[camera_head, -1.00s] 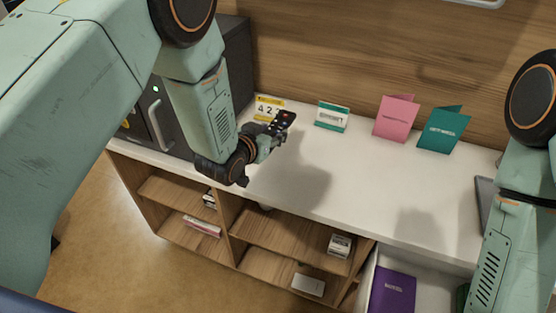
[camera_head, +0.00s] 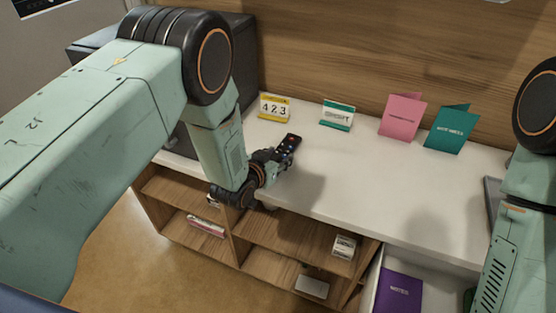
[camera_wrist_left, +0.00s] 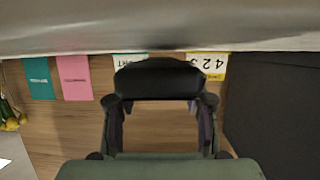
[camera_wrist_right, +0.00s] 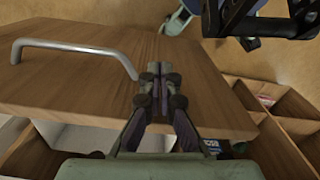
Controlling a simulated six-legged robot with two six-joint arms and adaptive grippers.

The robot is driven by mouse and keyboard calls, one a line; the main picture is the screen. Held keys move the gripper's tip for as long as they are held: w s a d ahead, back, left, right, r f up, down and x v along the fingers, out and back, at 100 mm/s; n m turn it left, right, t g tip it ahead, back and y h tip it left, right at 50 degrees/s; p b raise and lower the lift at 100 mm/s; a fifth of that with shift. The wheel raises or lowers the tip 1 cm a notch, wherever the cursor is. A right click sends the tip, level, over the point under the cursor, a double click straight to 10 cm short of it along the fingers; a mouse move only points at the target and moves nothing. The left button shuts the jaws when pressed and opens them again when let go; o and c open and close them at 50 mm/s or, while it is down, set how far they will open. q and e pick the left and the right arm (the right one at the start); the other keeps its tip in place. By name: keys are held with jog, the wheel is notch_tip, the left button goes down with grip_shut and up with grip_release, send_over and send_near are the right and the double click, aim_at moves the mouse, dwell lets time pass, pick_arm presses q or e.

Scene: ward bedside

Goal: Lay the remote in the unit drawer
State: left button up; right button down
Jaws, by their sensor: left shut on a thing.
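The remote (camera_head: 289,143) is black with small coloured buttons. My left gripper (camera_head: 274,160) is shut on it and holds it tilted up above the white counter, near its front edge. The left wrist view shows that gripper (camera_wrist_left: 158,105) with a dark block across it; I cannot tell how much of this is the remote. The unit drawer (camera_head: 434,275) is open at the lower right, with a purple notes booklet (camera_head: 399,291) in it. My right gripper (camera_wrist_right: 158,78) looks shut and empty, over the wooden drawer front (camera_wrist_right: 85,85) with its metal handle (camera_wrist_right: 75,45).
A yellow number card (camera_head: 274,107), a green-and-white sign (camera_head: 337,115), a pink card (camera_head: 401,117) and a teal card (camera_head: 451,128) stand along the back of the counter (camera_head: 370,180). A dark cabinet is behind my left arm. The middle of the counter is clear.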

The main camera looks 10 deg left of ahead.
pick_arm(q)
jog(key=shift+f, duration=0.3)
jog(key=shift+d, duration=0.1)
jog(key=shift+d, duration=0.1)
jog(key=shift+f, duration=0.15)
jog(key=shift+f, duration=0.15)
jog(key=o, duration=1)
jog(key=shift+a, duration=0.2)
jog(key=shift+o, duration=1.1)
jog(key=shift+d, duration=0.15)
jog(key=shift+a+f+p+v, duration=0.15)
jog(key=shift+v, duration=1.15)
jog(key=shift+a+f+p+v, duration=0.1)
jog(key=shift+p+v, duration=0.05)
jog(key=shift+v, duration=1.15)
jog(key=shift+a+f+p+v, duration=0.15)
jog(key=shift+v, duration=1.15)
